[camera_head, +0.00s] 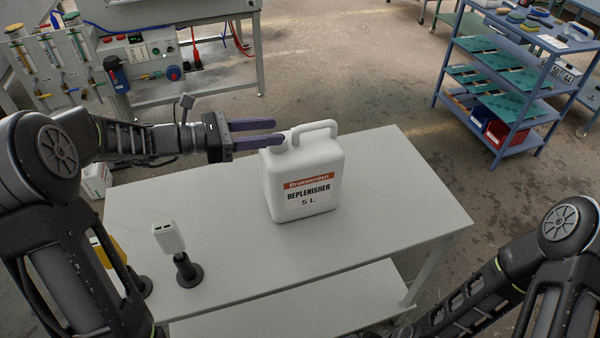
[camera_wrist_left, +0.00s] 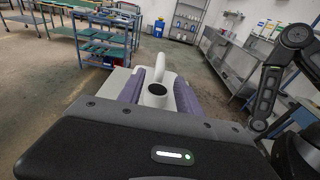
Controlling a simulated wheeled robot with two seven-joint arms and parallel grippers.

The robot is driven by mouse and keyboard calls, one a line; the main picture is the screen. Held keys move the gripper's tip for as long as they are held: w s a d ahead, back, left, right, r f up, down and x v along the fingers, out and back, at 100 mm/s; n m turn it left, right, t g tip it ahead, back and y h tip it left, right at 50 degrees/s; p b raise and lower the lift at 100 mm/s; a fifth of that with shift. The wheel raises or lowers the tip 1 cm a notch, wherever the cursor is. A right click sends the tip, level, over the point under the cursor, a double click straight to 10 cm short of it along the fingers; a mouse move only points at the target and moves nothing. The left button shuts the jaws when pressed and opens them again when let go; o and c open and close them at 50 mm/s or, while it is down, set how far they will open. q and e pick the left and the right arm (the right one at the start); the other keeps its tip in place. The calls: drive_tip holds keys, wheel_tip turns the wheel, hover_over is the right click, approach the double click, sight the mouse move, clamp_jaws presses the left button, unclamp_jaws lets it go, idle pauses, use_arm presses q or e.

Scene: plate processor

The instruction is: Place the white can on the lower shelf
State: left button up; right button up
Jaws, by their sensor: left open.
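The white can (camera_head: 302,185), labelled "Replenisher 5 L", stands upright on the white table top (camera_head: 385,190). Its handle (camera_head: 315,131) is at the top. My left gripper (camera_head: 270,132) is open at the can's top, its purple fingers pointing right near the neck. In the left wrist view the can's dark round opening and white handle (camera_wrist_left: 163,66) show between the two fingers (camera_wrist_left: 158,88). I cannot tell whether the fingers touch it. The lower shelf (camera_head: 290,305) is under the table top and its visible part is bare. My right gripper is out of view; only part of that arm shows.
A white handheld device on a black stand (camera_head: 184,268) and a yellow item (camera_head: 108,252) stand at the table's left. A blue shelf cart (camera_head: 510,85) is at the back right. A workbench with equipment (camera_head: 150,60) is at the back left. The table's right side is clear.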

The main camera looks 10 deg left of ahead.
sight(301, 132)
use_arm(q)
drive_tip(key=x, duration=0.2)
drive_tip(key=shift+w+d, duration=0.2)
drive_tip(key=shift+d, duration=0.05)
drive_tip(key=p+x, duration=0.2)
drive_tip(key=x, duration=0.2)
drive_tip(key=shift+w+d+f, duration=0.15)
drive_tip(key=shift+d, duration=0.25)
drive_tip(key=shift+w+d+f, duration=0.1)
drive_tip(key=shift+w+d, duration=0.05)
clamp_jaws()
idle(0.5)
